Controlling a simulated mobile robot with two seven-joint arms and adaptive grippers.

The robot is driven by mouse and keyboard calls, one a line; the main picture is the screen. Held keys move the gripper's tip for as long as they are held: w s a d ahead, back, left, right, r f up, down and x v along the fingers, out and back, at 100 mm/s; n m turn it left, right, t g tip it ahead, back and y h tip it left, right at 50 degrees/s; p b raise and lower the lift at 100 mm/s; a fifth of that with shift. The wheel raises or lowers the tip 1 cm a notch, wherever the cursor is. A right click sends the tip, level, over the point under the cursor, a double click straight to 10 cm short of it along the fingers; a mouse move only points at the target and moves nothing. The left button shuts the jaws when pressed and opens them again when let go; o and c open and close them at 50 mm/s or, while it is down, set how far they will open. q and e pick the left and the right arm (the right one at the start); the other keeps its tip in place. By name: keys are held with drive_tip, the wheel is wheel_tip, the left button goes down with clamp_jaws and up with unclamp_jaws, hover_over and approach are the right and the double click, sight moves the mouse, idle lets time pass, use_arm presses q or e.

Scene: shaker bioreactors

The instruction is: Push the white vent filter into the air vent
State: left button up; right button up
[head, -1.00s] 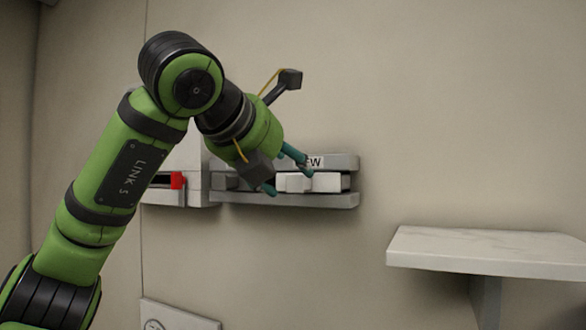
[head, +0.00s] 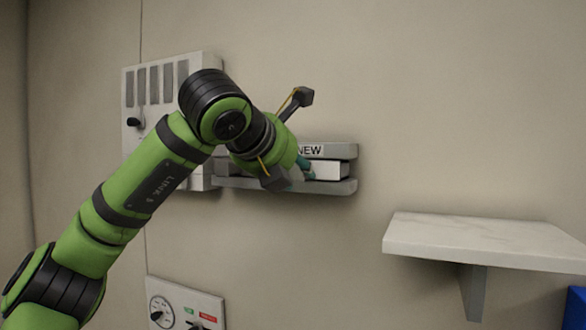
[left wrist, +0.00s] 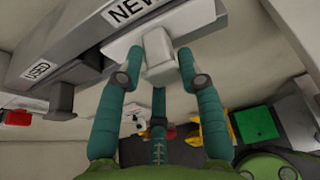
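The white vent filter (head: 328,170) sits in the slot of a grey wall rack (head: 335,187) under a "NEW" label. In the left wrist view its front and protruding handle (left wrist: 158,55) show. My left gripper (left wrist: 159,58) is open, with a teal finger on either side of the handle; small gaps seem to remain. In the head view the gripper (head: 303,170) covers part of the filter. A white wall unit with grey louvres (head: 160,82), seemingly the air vent, is left of the rack, partly behind my arm. My right gripper is not in view.
A darker grey handle (left wrist: 62,100) sits beside the white filter in the rack. A red part (left wrist: 18,117) shows farther left. A dial panel (head: 185,305) is low on the wall. A marble shelf (head: 480,240) juts out at the right, with free wall above it.

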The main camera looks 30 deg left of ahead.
use_arm(q)
drive_tip(key=shift+r, duration=0.2)
drive_tip(key=shift+s+d+f+b, duration=0.15)
drive_tip(key=shift+s+b, duration=0.15)
drive_tip(key=shift+b, duration=0.15)
drive_tip(key=shift+s, duration=0.3)
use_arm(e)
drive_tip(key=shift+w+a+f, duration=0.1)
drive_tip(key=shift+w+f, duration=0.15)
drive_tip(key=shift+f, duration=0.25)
use_arm(q)
drive_tip(key=shift+s+b, duration=0.25)
drive_tip(key=shift+b, duration=0.1)
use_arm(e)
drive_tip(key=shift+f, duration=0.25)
use_arm(q)
drive_tip(key=shift+s, duration=0.15)
drive_tip(key=shift+s+d, duration=0.1)
drive_tip(key=shift+s, duration=0.2)
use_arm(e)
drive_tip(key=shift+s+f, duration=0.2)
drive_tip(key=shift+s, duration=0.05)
use_arm(q)
drive_tip(key=shift+s+b, duration=0.2)
drive_tip(key=shift+b, duration=0.15)
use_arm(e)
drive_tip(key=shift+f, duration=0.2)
